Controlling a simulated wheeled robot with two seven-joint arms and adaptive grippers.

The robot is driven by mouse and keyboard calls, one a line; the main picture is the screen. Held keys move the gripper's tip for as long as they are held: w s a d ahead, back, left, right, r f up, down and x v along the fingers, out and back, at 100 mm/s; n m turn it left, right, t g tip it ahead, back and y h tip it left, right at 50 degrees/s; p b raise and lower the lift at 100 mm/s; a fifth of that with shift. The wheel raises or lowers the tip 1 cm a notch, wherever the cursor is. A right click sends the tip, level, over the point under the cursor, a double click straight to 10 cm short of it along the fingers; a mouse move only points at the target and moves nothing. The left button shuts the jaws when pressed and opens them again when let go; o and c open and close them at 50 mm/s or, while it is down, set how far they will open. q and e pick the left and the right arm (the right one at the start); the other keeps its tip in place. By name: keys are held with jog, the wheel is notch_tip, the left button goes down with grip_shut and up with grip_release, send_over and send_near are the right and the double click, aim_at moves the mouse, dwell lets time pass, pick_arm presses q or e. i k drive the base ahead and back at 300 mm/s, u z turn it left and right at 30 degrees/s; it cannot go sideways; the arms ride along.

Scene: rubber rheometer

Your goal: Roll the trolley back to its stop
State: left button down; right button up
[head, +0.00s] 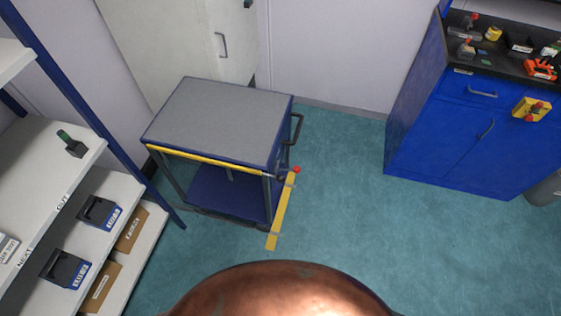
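The trolley (222,117) stands left of the picture's middle. It has a grey top, blue frame and lower shelf, a yellow strip along its front edge and a dark handle (297,130) on its right side. A yellow floor strip (279,217) runs beside its front right corner, with a small red knob (296,170) at its far end. I cannot tell which part is the stop. Neither of my grippers is in view.
A white shelf rack (62,158) with blue posts and several boxes stands at the left. A white door (190,45) is behind the trolley. A blue cabinet (450,135) with tools on its dark top stands at the right. The green floor between is clear.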

aim_at(250, 127)
jog(key=z, duration=0.5)
jog(key=i, duration=1.25)
jog(key=u, duration=0.6)
